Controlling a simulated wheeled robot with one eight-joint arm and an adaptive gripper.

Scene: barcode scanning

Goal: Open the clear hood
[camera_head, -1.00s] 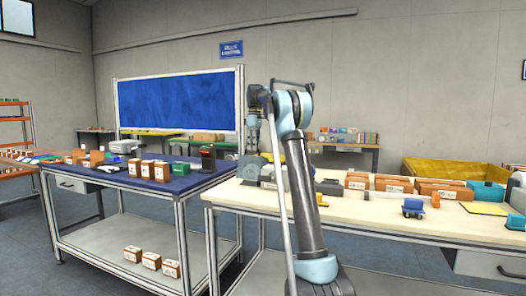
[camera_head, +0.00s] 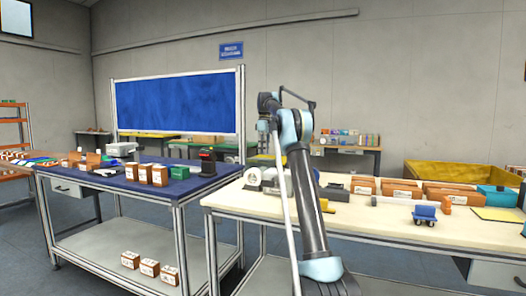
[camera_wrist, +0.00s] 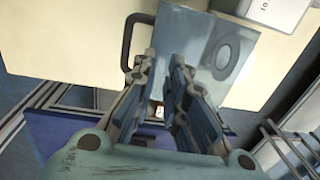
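A grey-blue panel with a dark oval on it, which looks like the clear hood (camera_wrist: 193,35), lies just beyond my fingertips in the wrist view. A dark bar handle (camera_wrist: 127,38) sticks out at its left side. My gripper (camera_wrist: 164,66) has its two fingers apart with nothing seen between them. Its tips overlap the panel's near edge in the picture; I cannot tell whether they touch it. In the head view a grey and white machine (camera_head: 269,181) stands at the left end of the cream table, partly hidden by my arm. The hood is not clear there.
The cream table (camera_head: 370,220) holds brown boxes (camera_head: 408,191), a blue wheeled item (camera_head: 425,215) and a teal bin (camera_head: 497,196) to the right. A blue-topped table (camera_head: 185,182) with boxes and a dark red device (camera_head: 208,161) stands to the left.

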